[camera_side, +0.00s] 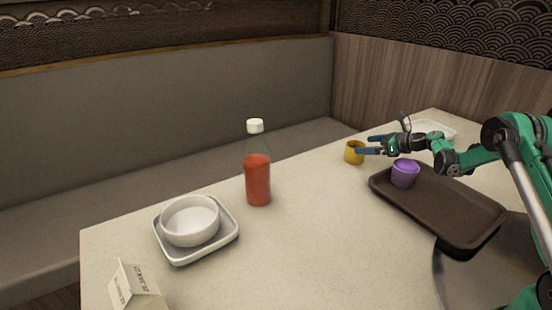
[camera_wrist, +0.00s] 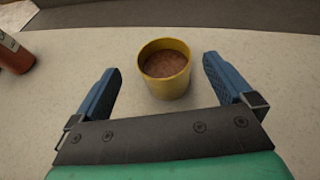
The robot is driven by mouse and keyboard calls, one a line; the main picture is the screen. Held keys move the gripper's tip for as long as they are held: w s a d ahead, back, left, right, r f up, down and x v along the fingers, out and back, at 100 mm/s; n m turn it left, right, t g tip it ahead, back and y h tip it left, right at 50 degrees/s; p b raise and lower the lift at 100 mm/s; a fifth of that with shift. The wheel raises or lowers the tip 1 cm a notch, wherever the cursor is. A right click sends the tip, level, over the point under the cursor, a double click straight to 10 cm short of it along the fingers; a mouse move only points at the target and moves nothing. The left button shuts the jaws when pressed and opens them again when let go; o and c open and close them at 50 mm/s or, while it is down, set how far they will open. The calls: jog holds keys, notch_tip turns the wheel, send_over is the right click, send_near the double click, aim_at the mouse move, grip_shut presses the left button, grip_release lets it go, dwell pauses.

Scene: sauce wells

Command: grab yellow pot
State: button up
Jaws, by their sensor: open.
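The yellow pot (camera_side: 354,153) stands upright on the pale table near its far edge, in the side view. In the wrist view the yellow pot (camera_wrist: 166,84) holds something brown. My gripper (camera_side: 368,145) is open, with its blue fingers close to the pot in the side view. In the wrist view the fingers of my gripper (camera_wrist: 163,82) lie to the left and right of the pot, with a gap on each side. Nothing is between the fingers but the pot's near part, and neither finger seems to touch it.
A purple pot (camera_side: 404,174) stands in a dark tray (camera_side: 455,228) below my arm. A red sauce bottle (camera_side: 257,180) stands left of the yellow pot; a white bowl (camera_side: 190,222) sits in a square dish (camera_side: 180,257). A carton (camera_side: 137,290) is at front left. The table between is clear.

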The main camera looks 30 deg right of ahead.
aim_at(356, 145)
jog(key=shift+x, duration=2.2)
jog(key=shift+d+f, duration=0.1)
jog(key=shift+d, duration=0.1)
jog(key=c, duration=1.3)
